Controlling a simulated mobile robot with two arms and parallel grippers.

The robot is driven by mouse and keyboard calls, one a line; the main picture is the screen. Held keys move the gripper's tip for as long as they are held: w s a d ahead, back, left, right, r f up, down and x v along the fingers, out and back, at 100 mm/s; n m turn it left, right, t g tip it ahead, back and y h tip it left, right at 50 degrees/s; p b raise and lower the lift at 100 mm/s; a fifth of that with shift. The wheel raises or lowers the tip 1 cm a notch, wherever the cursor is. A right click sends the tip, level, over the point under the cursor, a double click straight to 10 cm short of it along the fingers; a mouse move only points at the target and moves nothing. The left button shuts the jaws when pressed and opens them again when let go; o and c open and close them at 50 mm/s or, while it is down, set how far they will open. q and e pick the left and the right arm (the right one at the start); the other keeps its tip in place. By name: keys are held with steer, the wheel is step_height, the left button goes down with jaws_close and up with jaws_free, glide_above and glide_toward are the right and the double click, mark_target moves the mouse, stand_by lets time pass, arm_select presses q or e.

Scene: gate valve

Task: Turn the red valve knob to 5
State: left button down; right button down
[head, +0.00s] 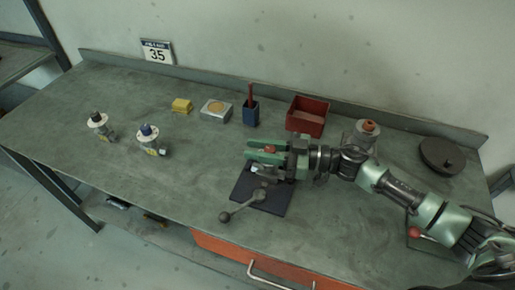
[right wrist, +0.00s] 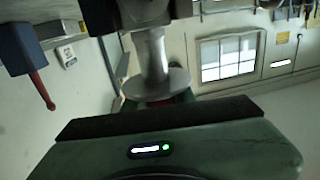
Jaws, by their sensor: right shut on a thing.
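My right gripper (head: 266,152) comes in from the right, its green fingers level above the dark base plate near the bench's middle. It is shut on the red valve knob (head: 270,149), of which a small red part shows between the fingers. In the right wrist view a pale round disc (right wrist: 158,83) on a grey stem stands just beyond the finger, with a little red at its edge. Numbers and the knob's pointer cannot be read. The valve's body is mostly hidden under the gripper. My left gripper is not in view.
A grey clamp handle (head: 241,204) sticks out in front of the dark plate (head: 272,203). Behind stand a blue holder (head: 251,117), a red bin (head: 307,116) and an orange-knobbed valve (head: 367,128). Two small valves stand at left. The front left bench is clear.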

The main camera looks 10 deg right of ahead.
steer(key=shift+n+g, duration=0.3)
steer(key=n+g, duration=0.1)
steer(key=g+y+b, duration=0.1)
steer(key=n+g+b, duration=0.1)
steer(key=g, duration=0.1)
steer(key=shift+s+a+f+n, duration=0.1)
steer(key=shift+s+f+n, duration=0.05)
steer(key=shift+s+n, duration=0.15)
steer(key=n+g+b, duration=0.2)
steer(key=g, duration=0.1)
steer(key=s+n+g+b, duration=0.1)
steer(key=n+g+b, duration=0.1)
steer(key=g, duration=0.1)
steer(key=shift+b, duration=0.35)
steer(key=shift+s+n+g+h+b, duration=0.2)
steer(key=shift+n+g+b, duration=0.35)
steer(key=shift+g, duration=0.4)
steer(key=shift+s+n+g+h+b, duration=0.2)
steer(key=shift+n+g+b, duration=0.35)
steer(key=shift+g, duration=0.4)
steer(key=c, duration=1.1)
jaws_free()
steer(key=shift+c, duration=0.2)
steer(key=shift+r, duration=0.2)
